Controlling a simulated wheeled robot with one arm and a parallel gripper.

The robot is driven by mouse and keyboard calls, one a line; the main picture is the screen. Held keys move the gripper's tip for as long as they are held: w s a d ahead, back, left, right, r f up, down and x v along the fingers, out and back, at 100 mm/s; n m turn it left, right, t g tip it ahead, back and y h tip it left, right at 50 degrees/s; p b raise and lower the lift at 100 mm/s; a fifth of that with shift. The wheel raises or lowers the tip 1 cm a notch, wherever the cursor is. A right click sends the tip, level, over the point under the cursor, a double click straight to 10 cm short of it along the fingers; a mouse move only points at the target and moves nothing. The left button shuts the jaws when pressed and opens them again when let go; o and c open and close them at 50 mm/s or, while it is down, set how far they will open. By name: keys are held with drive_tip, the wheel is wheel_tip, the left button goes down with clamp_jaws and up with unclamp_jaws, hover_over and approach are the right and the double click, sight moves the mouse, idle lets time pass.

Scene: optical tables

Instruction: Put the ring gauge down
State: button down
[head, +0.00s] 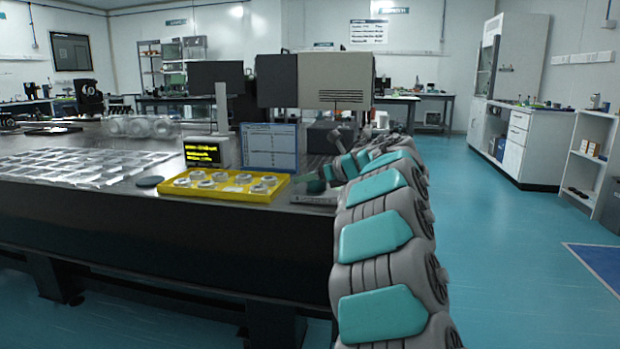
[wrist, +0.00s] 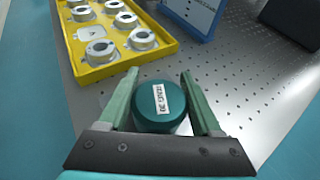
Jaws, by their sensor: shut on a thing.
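My gripper (wrist: 160,76) is shut on a round teal thing (wrist: 150,118) with a small white label, which I take to be the ring gauge. Its flat top faces the wrist camera and one finger lies on each side. The label's print is too small to read surely. A paler part shows below its teal top; its underside is hidden, so I cannot tell whether it touches the table. In the head view my gripper (head: 318,184) is low over the table, right of the yellow tray, and the held thing is hard to make out.
The yellow tray (head: 222,195) holds several metal rings; it also shows in the wrist view (wrist: 112,68). A blue-framed panel (head: 270,147) and a small display (head: 205,153) stand behind it. A dark disc (head: 150,181) lies left. Bare perforated tabletop (wrist: 240,95) lies right of my gripper.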

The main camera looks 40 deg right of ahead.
drive_tip(key=shift+c, duration=0.3)
unclamp_jaws()
drive_tip(key=shift+r+p, duration=0.2)
drive_tip(key=shift+p, duration=0.15)
drive_tip(key=b+v, duration=0.2)
drive_tip(key=v, duration=1)
drive_tip(key=shift+f, duration=0.15)
